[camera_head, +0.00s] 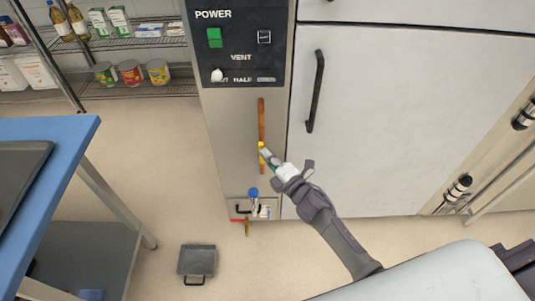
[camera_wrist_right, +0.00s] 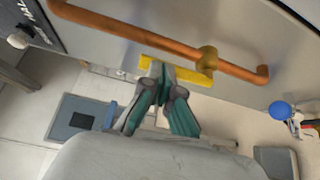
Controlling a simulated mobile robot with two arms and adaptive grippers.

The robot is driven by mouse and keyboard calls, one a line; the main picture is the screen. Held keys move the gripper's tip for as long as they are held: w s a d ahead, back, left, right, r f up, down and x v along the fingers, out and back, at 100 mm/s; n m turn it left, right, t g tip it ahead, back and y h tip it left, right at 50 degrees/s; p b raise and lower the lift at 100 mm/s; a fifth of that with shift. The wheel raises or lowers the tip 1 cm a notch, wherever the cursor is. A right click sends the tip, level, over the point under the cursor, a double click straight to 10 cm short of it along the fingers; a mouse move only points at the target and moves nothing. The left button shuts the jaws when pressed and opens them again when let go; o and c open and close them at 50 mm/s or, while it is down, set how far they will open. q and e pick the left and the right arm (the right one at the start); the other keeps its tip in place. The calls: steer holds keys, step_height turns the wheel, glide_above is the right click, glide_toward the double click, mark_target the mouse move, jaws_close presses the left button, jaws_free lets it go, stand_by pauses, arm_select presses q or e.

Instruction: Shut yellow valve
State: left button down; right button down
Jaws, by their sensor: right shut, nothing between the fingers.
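The yellow valve (camera_head: 261,146) sits on a vertical copper pipe on the front of the oven's control column. In the right wrist view, its brass body (camera_wrist_right: 207,58) is on the pipe. Its flat yellow handle (camera_wrist_right: 185,73) extends left, at a slight angle to the pipe. My right gripper (camera_head: 265,154) is beside the valve in the head view. In the right wrist view, its fingertips (camera_wrist_right: 160,70) are together and overlap the handle near its free end; I cannot tell whether they touch it. My left gripper is not in view.
Below the pipe are a blue knob (camera_head: 253,192) and small fittings near the floor. The copper pipe (camera_head: 261,115) stands close to the panel. A white oven door with a black handle (camera_head: 315,91) is right. A blue table (camera_head: 60,170) stands left, with a dark pan (camera_head: 197,261) on the floor.

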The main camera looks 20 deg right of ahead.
steer(key=w+a+f+n+g+h+p, duration=0.2)
steer(key=a+n+g+h+p, duration=0.3)
steer(key=n+p, duration=0.4)
steer(key=a+f+h+p, duration=0.1)
steer(key=p, duration=0.4)
steer(key=shift+a+h+p, duration=0.3)
steer(key=shift+h, duration=0.1)
steer(key=shift+s+d, duration=0.1)
steer(key=shift+s+d+f, duration=0.15)
steer(key=shift+d+f, duration=0.05)
steer(key=shift+d, duration=0.45)
